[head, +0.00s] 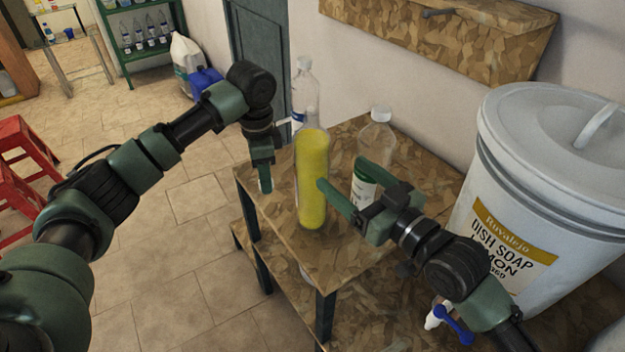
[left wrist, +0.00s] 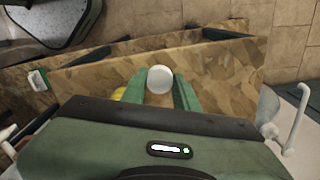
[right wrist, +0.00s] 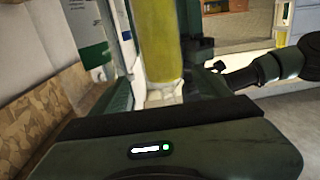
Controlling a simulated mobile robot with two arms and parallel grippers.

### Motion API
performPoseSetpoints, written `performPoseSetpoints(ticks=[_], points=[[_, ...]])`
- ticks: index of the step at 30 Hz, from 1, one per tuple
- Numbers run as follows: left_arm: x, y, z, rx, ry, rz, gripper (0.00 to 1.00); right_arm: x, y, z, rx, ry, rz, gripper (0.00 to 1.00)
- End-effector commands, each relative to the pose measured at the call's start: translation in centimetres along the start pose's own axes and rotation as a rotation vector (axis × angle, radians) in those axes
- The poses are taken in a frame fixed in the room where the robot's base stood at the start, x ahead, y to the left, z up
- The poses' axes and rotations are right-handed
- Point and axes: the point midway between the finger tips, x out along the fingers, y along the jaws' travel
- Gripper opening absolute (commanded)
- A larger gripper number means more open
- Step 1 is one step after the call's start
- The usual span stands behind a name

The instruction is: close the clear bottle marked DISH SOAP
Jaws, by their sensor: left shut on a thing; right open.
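A bottle filled with yellow liquid (head: 312,180) stands upright near the table's left edge; no DISH SOAP lettering is visible on it, and its mouth cannot be made out. It also shows in the right wrist view (right wrist: 156,40). My right gripper (head: 342,175) is open, its fingers on the bottle's right side; I cannot tell whether they touch it. My left gripper (head: 265,185) is beside the table's left edge, pointing down, left of the yellow bottle. In the left wrist view its fingers are shut on a round white cap (left wrist: 160,79). The cap is hidden in the head view.
A clear bottle (head: 306,92) stands behind the yellow one, and a clear green-labelled bottle (head: 378,140) stands to its right. A large white drum (head: 550,180) marked DISH SOAP LEMON is at right, with a blue-handled tap (head: 455,325) below. A wall shelf (head: 440,35) hangs above.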

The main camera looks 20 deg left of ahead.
Motion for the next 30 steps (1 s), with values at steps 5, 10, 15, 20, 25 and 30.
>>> performPoseSetpoints(ticks=[5,10,15,20,25,30], points=[[-0.8,0.0,0.0,0.000,0.000,0.000,0.00,3.4,-0.1,-0.3,0.001,0.001,-0.002,0.77],[-1.1,0.0,0.0,0.000,0.000,0.000,0.00,5.1,-0.1,-0.2,0.001,0.001,-0.001,0.77],[-1.0,0.0,0.0,0.000,0.000,0.000,0.00,5.3,-0.1,-0.1,0.000,0.001,-0.001,0.77],[-1.0,0.0,0.0,0.000,0.000,0.000,0.00,5.3,-0.1,-0.1,0.000,0.001,-0.001,0.77],[-1.8,0.0,0.0,0.000,0.000,0.000,0.00,7.0,-0.3,-0.4,0.002,0.001,-0.002,0.77],[-2.3,0.0,0.0,0.000,0.000,0.000,0.00,9.5,-0.4,-0.3,0.001,0.001,-0.001,0.77]])
